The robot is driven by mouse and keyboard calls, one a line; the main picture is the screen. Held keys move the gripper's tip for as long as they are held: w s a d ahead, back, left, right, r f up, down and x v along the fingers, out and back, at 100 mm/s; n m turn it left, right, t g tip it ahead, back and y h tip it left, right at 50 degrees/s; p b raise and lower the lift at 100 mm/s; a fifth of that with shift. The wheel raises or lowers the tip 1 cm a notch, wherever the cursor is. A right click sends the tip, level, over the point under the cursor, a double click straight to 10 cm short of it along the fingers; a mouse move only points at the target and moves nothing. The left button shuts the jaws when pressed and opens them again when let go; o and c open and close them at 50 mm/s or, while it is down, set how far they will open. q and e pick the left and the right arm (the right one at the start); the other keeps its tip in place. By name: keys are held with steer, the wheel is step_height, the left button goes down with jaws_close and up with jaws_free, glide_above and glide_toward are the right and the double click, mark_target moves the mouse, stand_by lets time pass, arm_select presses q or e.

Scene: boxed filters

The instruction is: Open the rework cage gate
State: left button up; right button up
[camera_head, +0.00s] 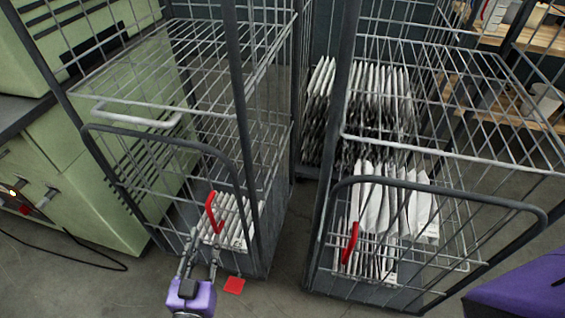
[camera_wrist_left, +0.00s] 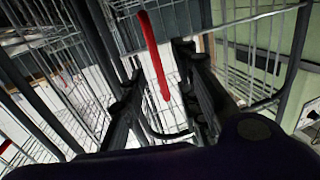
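The left wire cage (camera_head: 243,110) has a low front gate with a rounded grey top bar (camera_head: 160,138). This gate stands across the cage front and looks shut. A red handle (camera_head: 213,212) sits on it near its right side. My left gripper (camera_head: 205,240) is at the handle's lower end, fingers pointing up at the gate. In the left wrist view the red handle (camera_wrist_left: 153,52) lies between the two spread fingers (camera_wrist_left: 158,82), with gaps on both sides. My right gripper is out of view. Which cage is the rework cage is not marked legibly.
A second cage (camera_head: 338,110) stands to the right, with its own gate and red handle (camera_head: 349,243) and several white filters. A red square (camera_head: 234,286) lies on the floor. A green machine (camera_head: 85,190) stands close on the left. Bare floor shows between the cages.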

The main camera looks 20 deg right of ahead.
mark_target(212, 220)
arm_select(q)
steer(key=shift+w+d+r, duration=0.15)
steer(key=shift+d+r, duration=0.2)
steer(key=shift+r, duration=0.2)
steer(key=shift+x, duration=3.35)
steer(key=shift+r, duration=0.15)
steer(key=shift+c, duration=0.3)
jaws_close()
